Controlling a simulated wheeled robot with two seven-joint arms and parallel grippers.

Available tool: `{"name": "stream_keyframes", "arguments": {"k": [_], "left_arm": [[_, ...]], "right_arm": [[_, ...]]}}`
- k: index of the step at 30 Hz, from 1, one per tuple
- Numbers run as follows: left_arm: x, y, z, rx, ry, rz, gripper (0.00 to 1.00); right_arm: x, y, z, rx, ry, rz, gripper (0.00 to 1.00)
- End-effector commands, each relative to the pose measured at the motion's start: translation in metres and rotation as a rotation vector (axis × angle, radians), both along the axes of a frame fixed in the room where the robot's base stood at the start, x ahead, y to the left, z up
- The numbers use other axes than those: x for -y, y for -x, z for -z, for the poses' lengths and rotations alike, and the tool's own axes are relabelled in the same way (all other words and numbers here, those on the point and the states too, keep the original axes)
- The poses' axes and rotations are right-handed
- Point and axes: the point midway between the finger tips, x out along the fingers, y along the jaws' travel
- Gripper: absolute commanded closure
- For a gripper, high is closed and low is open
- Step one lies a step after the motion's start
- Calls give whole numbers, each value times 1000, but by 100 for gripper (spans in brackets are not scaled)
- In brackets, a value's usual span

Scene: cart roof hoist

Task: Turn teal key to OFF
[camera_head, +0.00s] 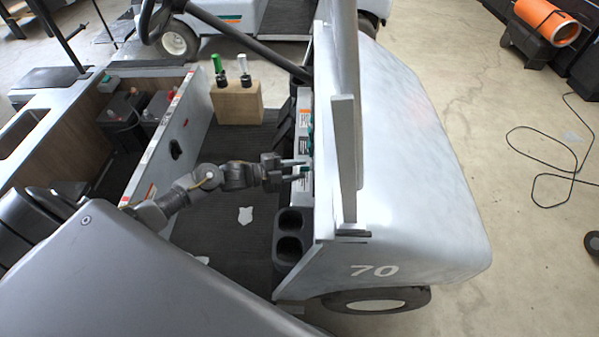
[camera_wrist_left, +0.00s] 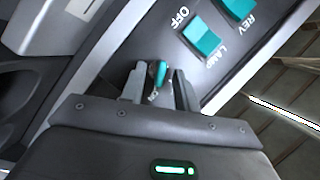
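The teal key (camera_wrist_left: 160,73) shows in the left wrist view on the grey dash panel, upright in the picture. My left gripper (camera_wrist_left: 160,86) has its two fingers on either side of the key, with what looks like a gap at each side, so it seems open around the key. The word OFF is printed up and right of the key, beside a teal rocker switch (camera_wrist_left: 203,38) marked LAMP. In the head view my left gripper (camera_head: 298,172) reaches right to the dash; the key itself cannot be made out there. My right gripper is not in view.
A wooden block (camera_head: 237,103) stands behind.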

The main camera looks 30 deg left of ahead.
Motion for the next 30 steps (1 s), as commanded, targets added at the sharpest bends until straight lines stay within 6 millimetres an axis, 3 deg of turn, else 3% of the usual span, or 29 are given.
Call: {"name": "stream_keyframes", "arguments": {"k": [12, 20, 30], "left_arm": [[7, -7, 1, -1, -1, 0, 69], [7, -6, 1, 0, 0, 0, 100], [6, -7, 0, -27, 12, 0, 100]], "right_arm": [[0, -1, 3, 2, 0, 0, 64], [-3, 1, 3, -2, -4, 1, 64], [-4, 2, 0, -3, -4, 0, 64]]}}
